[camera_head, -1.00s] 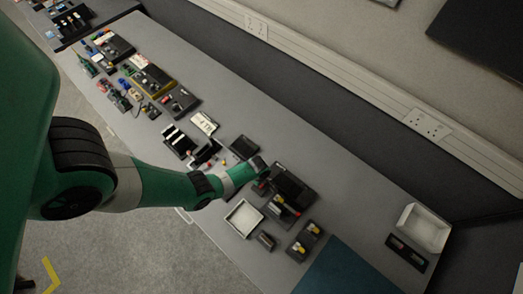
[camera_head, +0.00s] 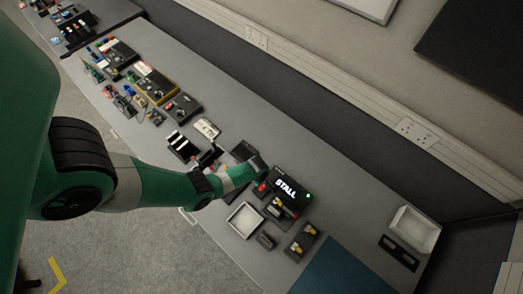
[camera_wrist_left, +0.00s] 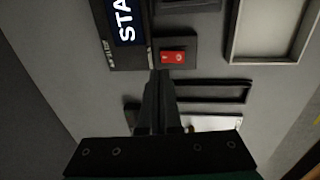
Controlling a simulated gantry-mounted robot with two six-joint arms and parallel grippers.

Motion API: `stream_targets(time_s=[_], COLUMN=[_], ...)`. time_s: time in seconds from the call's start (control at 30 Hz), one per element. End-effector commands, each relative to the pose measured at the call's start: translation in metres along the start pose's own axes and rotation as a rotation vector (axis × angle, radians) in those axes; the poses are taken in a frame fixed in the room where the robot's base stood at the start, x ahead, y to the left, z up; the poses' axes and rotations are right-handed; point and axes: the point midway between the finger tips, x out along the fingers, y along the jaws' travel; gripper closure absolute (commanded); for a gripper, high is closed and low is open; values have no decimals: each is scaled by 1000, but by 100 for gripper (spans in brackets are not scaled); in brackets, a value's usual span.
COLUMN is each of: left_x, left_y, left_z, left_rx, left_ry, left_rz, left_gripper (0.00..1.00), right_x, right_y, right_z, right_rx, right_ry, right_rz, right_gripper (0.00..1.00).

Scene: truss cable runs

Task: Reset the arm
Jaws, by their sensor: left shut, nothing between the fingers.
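My left arm reaches in from the left in the head view, with its gripper (camera_head: 258,165) over the bench beside the black display box (camera_head: 288,187). The display is lit and reads "STALL", with a green light at its right. In the left wrist view the left gripper (camera_wrist_left: 160,78) is shut and empty, its fingers pointing at a red rocker switch (camera_wrist_left: 173,57) on a dark base next to the display (camera_wrist_left: 125,22). I cannot tell whether the fingertips touch the switch base. The red switch (camera_head: 262,187) also shows in the head view. My right gripper is out of view.
A white square tray (camera_head: 244,219) lies in front of the display box. Modules with yellow parts (camera_head: 302,241) and a blue mat (camera_head: 345,270) lie to the right. A white bin (camera_head: 413,229) stands at the far right. Several devices crowd the bench's left part.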

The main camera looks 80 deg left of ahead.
Motion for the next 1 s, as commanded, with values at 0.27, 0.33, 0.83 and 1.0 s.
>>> stream_targets(time_s=[0.27, 0.33, 0.83, 1.0], left_x=[-8, -8, -26, -95], left_y=[1, 1, 39, 138], left_z=[0, 0, 33, 96], left_rx=[0, 0, 68, 136], left_ry=[0, 0, -26, -106], left_rz=[0, 0, 66, 294], left_gripper=[100, 100, 100, 100], right_x=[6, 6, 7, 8], right_y=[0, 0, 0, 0], right_z=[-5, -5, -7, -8], right_rx=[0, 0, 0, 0], right_ry=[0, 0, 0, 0], right_rz=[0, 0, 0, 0], right_gripper=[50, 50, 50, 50])
